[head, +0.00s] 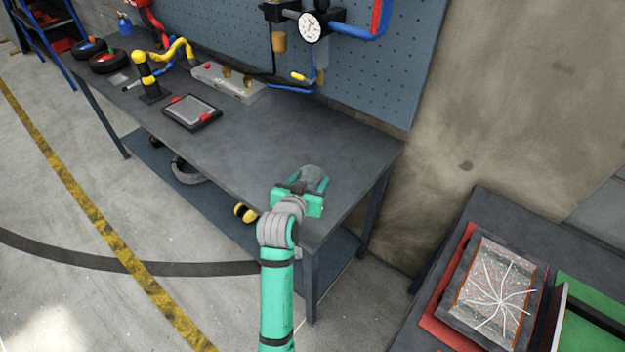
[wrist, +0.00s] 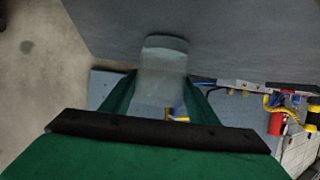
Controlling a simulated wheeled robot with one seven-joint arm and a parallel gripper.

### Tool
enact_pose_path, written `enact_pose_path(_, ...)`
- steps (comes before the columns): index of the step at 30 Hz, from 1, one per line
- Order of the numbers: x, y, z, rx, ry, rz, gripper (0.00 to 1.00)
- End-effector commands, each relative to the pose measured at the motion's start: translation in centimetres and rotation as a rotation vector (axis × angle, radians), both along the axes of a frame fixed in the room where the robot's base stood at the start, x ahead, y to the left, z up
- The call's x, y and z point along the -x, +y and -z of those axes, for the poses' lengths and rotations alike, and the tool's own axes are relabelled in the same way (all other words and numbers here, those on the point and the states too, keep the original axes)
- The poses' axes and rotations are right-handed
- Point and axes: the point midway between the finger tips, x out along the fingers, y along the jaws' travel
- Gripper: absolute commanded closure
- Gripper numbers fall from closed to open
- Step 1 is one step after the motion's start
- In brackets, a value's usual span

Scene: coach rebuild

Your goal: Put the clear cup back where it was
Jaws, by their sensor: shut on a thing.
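My gripper (head: 314,187) is over the near right end of the grey workbench (head: 262,143). It is shut on the clear cup (head: 312,173), whose top shows just past the fingers in the head view. In the wrist view the clear cup (wrist: 162,75) sits between the two green fingers, see-through and greyish. The workbench top lies behind it in that view. I cannot tell whether the cup touches the bench top.
A black-framed tablet (head: 192,112) with red corners and a grey block (head: 228,82) lie farther left on the bench. A gauge (head: 309,27) and hoses hang on the pegboard (head: 385,75). The bench between tablet and gripper is clear. Another table (head: 465,210) stands at right.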

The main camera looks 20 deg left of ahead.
Motion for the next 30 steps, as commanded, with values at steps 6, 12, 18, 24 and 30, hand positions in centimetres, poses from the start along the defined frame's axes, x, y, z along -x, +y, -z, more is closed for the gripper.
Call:
enact_pose_path(6, 0.0, 0.1, 0.1, 0.001, 0.001, -0.001, 0.27)
enact_pose_path(12, 0.0, -0.1, 0.1, 0.001, 0.001, 0.002, 0.27)
enact_pose_path(18, 1.0, -0.5, -0.5, 0.002, -0.001, 0.006, 0.27)
enact_pose_path(24, 4.5, -0.7, -2.0, 0.002, -0.002, 0.006, 0.27)
enact_pose_path(30, 8.1, -0.7, -3.4, 0.002, 0.0, 0.006, 0.27)
